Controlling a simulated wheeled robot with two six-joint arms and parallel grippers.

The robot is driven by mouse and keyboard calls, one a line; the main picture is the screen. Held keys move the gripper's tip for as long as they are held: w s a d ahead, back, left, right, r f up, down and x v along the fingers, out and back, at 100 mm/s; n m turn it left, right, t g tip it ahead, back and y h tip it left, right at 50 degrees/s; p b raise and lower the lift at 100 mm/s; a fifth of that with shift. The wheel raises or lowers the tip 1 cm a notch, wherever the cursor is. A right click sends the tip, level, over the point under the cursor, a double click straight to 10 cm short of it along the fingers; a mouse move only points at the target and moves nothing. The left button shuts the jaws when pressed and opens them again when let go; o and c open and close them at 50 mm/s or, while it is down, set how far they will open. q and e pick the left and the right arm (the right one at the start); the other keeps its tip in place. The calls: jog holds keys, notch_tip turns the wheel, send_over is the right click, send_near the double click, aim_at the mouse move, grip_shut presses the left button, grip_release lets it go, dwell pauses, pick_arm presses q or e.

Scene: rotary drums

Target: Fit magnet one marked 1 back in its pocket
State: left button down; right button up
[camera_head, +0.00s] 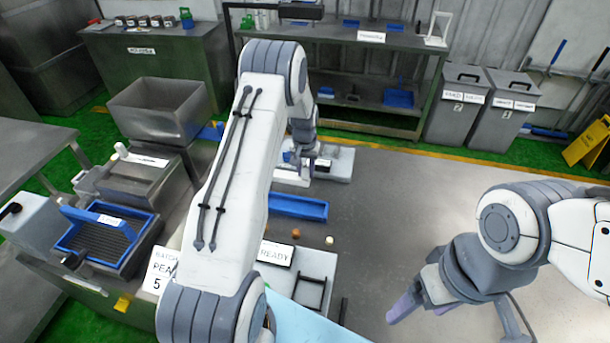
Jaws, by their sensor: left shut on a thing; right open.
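My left gripper (303,168) reaches down over a white unit (338,163) on the bench, beyond the blue tray. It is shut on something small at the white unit. My arm and wrist cover most of it, so I cannot tell whether it is magnet one. No mark 1 or pocket can be made out. My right gripper (398,306) is open and empty over the bare bench at the lower right, well apart from the white unit.
A blue tray (300,206) lies before the white unit, with small orange and cream pieces nearer me. A READY sign (276,253) and a black frame (312,290) stand at the front. A steel hopper (158,106) is left. Bench (400,215) right of centre is clear.

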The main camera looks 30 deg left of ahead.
aim_at(306, 178)
pick_arm(q)
jog(key=shift+f+p, duration=0.55)
jog(key=shift+f, duration=1.05)
jog(key=shift+f, duration=0.1)
jog(key=c, duration=0.6)
grip_release()
